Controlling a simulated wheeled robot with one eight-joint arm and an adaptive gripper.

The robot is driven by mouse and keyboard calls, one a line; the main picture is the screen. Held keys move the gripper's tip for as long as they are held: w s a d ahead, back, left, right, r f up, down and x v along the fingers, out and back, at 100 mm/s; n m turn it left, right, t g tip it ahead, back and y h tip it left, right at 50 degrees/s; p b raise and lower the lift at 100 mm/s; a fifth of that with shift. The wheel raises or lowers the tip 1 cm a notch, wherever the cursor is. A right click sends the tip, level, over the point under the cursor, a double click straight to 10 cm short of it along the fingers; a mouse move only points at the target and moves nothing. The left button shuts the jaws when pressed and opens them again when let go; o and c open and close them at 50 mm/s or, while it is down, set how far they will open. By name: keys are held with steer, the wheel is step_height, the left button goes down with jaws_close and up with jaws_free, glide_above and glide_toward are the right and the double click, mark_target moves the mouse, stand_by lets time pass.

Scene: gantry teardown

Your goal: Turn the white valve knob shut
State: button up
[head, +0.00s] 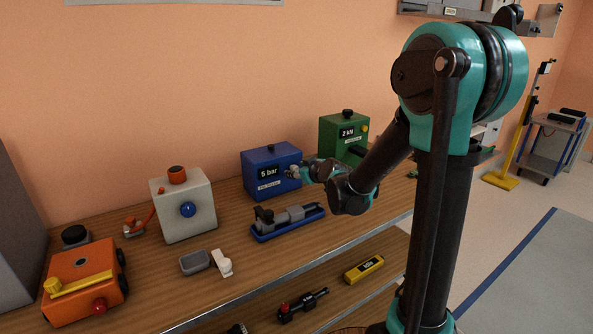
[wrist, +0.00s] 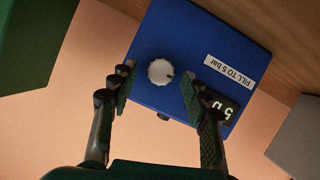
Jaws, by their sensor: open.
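The white valve knob (wrist: 160,72) is round with a ridged rim and a small dark mark at its right side. It sits on the front face of a blue box (wrist: 227,43), which appears upside down in the wrist view. In the head view the blue box (head: 262,162) stands on the bench with a "5 bar" panel. My gripper (wrist: 158,77) is open, with one finger on each side of the knob and a visible gap to both. In the head view my gripper (head: 312,170) is at the box's right front, partly covering the knob.
A green "2 kN" box (head: 330,128) stands right of the blue box, behind my arm. A blue-based clamp device (head: 287,223) lies in front. A white box with a blue knob (head: 172,222) and an orange device (head: 84,285) stand left. The front bench edge is mostly clear.

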steer(key=shift+w+a+f, duration=0.15)
steer(key=shift+w+a, duration=0.05)
steer(key=shift+w, duration=0.15)
jaws_close()
